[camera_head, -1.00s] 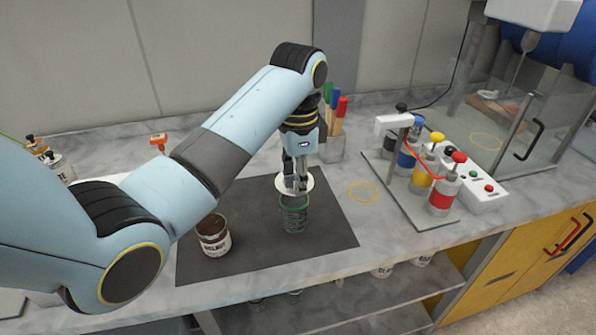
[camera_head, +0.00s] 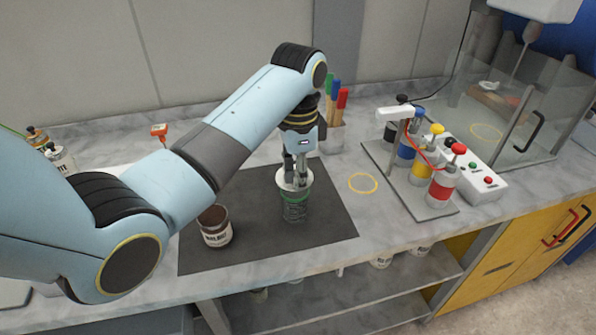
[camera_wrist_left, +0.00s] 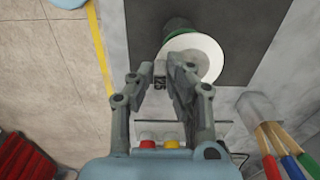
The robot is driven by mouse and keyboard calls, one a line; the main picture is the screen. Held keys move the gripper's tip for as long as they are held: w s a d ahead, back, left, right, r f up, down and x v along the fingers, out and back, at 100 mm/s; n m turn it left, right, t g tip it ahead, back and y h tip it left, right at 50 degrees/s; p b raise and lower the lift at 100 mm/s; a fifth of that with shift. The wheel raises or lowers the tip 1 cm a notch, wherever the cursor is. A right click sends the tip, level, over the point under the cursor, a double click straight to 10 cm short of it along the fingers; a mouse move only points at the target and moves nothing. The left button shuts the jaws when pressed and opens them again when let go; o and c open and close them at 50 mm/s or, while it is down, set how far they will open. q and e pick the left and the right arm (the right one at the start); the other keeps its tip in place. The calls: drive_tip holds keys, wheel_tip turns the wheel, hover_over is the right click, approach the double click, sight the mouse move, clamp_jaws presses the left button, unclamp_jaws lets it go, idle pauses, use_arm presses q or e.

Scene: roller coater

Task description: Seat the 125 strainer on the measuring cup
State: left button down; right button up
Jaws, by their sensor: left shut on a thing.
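The strainer (camera_wrist_left: 205,50) is a white disc with a tab marked 125. My left gripper (camera_wrist_left: 170,82) is shut on that tab. The measuring cup (camera_head: 294,208) is a dark cup with a green rim on the dark mat. In the head view the strainer (camera_head: 290,185) is at the cup's rim, with my left gripper (camera_head: 300,172) just above. In the left wrist view the disc covers most of the cup (camera_wrist_left: 180,24), whose green edge shows past it. I cannot tell whether the disc rests fully on the rim. My right gripper is not in view.
An open labelled can (camera_head: 216,237) stands on the mat (camera_head: 262,245), left of the cup. A stand with several coloured bottles (camera_head: 440,185) is on the right. A yellow ring (camera_head: 363,183) marks the bare counter between. Brushes in a holder (camera_head: 333,137) stand behind.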

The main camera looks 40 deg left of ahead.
use_arm(q)
drive_tip(key=shift+f, duration=0.2)
idle(0.4)
drive_tip(key=shift+f, duration=0.8)
drive_tip(key=shift+f+b, duration=0.35)
drive_tip(key=shift+f, duration=0.35)
idle(0.3)
drive_tip(key=shift+s+d+f, duration=0.1)
drive_tip(key=shift+f, duration=0.2)
